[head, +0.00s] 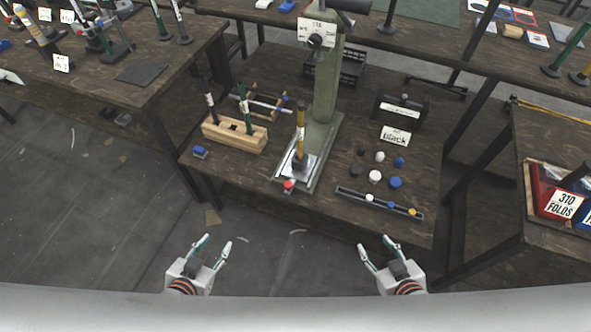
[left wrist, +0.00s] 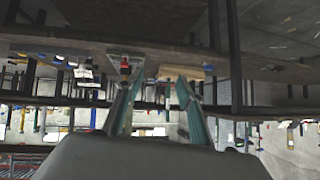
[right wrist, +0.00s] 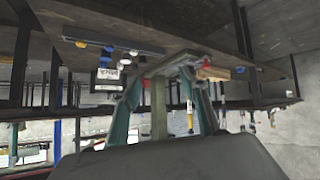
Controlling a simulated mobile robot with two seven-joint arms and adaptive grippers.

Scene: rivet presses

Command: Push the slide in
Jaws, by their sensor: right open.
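The green rivet press (head: 325,95) stands on the middle table. At its base is a pale metal slide plate (head: 296,165) with a red knob (head: 289,185) at the front, near the table's front edge. A yellow and dark upright tool (head: 300,135) stands over the plate. My left gripper (head: 215,243) is open and empty, in front of the table and left of the press. My right gripper (head: 376,243) is open and empty, in front of the table and right of the press. The red knob also shows in the right wrist view (right wrist: 205,61).
A wooden block (head: 235,134) with upright tools is left of the press, and a small blue block (head: 199,152) lies near it. Black, white and blue knobs (head: 375,177) and a dark rail (head: 380,204) are on the right.

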